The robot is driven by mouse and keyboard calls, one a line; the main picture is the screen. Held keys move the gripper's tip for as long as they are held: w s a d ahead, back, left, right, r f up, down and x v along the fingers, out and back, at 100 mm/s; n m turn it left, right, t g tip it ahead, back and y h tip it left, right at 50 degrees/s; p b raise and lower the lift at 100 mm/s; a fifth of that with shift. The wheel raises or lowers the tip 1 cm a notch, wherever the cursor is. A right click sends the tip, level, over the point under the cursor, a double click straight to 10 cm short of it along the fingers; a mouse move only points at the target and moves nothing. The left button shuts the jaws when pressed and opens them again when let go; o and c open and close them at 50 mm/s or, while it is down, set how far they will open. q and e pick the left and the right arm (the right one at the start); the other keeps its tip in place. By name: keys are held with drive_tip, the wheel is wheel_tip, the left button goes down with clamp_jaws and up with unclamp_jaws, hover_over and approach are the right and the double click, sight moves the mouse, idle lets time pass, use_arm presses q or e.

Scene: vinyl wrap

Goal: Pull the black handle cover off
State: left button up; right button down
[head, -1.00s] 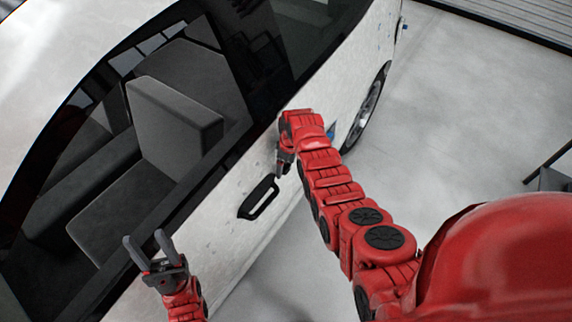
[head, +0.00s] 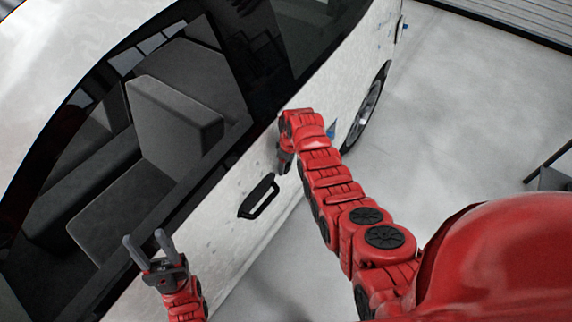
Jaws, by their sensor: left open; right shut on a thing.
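The black handle cover (head: 260,198) is on the white car door, a long black loop running from lower left to upper right. My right gripper (head: 282,170) comes down beside its upper right end and is shut. Its fingertips are small and dark, and the exact grip on the cover is hard to see. My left gripper (head: 148,247) is open and empty, with its two grey fingers pointing up. It is to the left of the handle cover, in front of the lower part of the door window.
The white car door (head: 225,235) fills the middle, with a dark window and grey seats (head: 170,120) behind it. A small blue piece (head: 331,131) is on the car body behind my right arm.

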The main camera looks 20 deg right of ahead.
drive_tip(key=shift+s+d+r+p, duration=0.15)
drive_tip(key=shift+s+d+p, duration=0.25)
drive_tip(key=shift+s, duration=0.1)
idle(0.3)
drive_tip(key=s+d+r+p, duration=0.1)
drive_tip(key=s+d+p, duration=0.2)
drive_tip(key=s+d, duration=0.1)
drive_tip(key=shift+s, duration=0.7)
idle(0.3)
drive_tip(key=shift+d, duration=0.1)
